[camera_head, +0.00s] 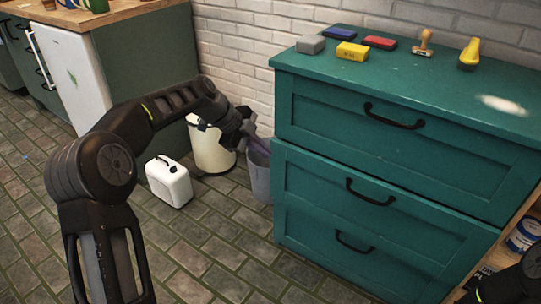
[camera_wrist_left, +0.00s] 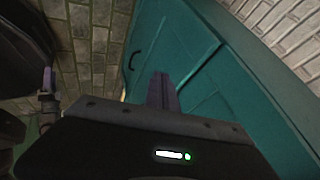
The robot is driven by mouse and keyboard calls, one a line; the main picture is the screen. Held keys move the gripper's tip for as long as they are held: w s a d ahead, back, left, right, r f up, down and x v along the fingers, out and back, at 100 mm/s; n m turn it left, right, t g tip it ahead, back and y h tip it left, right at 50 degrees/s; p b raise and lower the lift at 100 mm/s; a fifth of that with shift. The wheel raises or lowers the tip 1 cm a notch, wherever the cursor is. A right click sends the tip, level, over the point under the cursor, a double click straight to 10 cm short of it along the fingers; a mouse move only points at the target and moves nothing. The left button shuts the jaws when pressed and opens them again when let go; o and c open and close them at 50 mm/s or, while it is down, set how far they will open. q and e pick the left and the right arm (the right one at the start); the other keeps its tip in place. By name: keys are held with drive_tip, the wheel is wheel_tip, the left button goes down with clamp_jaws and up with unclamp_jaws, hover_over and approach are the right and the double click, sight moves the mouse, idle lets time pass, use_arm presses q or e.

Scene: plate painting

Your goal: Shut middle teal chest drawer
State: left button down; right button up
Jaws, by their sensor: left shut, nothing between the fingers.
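The teal chest (camera_head: 440,172) stands at the right in the head view, with three dark handles one above another. The middle drawer (camera_head: 310,178) has the middle handle (camera_head: 370,193); its front looks flush or nearly so, and I cannot tell whether a small gap is left. My left gripper (camera_head: 256,143) is shut and empty, beside the chest's left front edge near the top of the middle drawer. In the left wrist view its fingers (camera_wrist_left: 162,92) point along the teal front, and I cannot tell whether they touch it. My right gripper does not show.
A grey bin (camera_head: 260,180) stands below the left gripper, beside the chest. A cream bin (camera_head: 208,152) and a white container (camera_head: 169,182) are left of it. Blocks, a stamp and a yellow tool (camera_head: 469,53) lie on the chest top. The tiled floor in front is clear.

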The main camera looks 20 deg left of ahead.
use_arm(q)
drive_tip(key=shift+v, duration=2.05)
